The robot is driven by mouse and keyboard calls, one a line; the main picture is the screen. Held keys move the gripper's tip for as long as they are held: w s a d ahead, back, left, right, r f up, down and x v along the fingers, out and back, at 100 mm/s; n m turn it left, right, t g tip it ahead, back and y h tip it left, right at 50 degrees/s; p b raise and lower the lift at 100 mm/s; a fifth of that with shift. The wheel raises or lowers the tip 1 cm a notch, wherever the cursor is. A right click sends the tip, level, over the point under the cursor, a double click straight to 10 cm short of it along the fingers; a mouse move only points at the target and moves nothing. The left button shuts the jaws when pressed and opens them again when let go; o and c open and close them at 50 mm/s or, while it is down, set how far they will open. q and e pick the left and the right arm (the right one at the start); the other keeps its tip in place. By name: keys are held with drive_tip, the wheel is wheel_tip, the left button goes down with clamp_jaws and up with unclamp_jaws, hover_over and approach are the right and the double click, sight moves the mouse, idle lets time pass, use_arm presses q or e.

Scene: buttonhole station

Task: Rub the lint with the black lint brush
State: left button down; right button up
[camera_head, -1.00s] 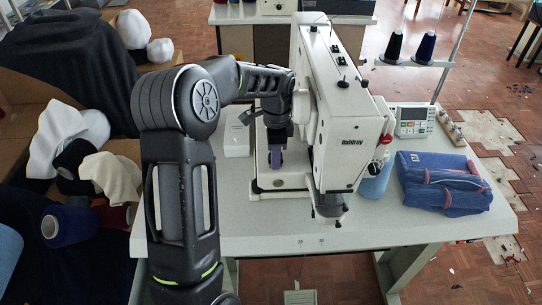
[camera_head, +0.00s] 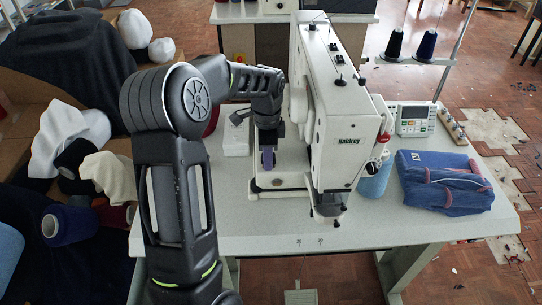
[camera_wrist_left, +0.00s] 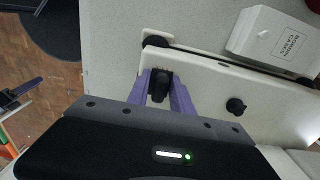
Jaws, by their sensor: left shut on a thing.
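My left gripper (camera_head: 267,158) has purple fingers and is at the left end of the white sewing machine (camera_head: 345,128), over its base. In the left wrist view the fingers (camera_wrist_left: 166,95) are shut on a small black thing (camera_wrist_left: 160,84), apparently the black lint brush, mostly hidden between them. It is over or beside the pale machine base (camera_wrist_left: 205,92); I cannot tell whether it touches. I cannot make out any lint.
A white bobbin-case box (camera_wrist_left: 275,40) stands close by on the pale table (camera_head: 260,228). A folded blue garment (camera_head: 443,182), a control box (camera_head: 411,120) and a blue cone (camera_head: 373,182) are on the right. The table's front is clear. Cloth and yarn lie at left.

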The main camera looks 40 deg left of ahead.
use_arm(q)
drive_tip(key=shift+a+r+p, duration=0.15)
drive_tip(key=shift+r+p, duration=1.95)
drive_tip(key=shift+r, duration=0.8)
drive_tip(key=shift+r, duration=0.1)
drive_tip(key=shift+r+p, duration=1.1)
drive_tip(key=shift+r, duration=0.35)
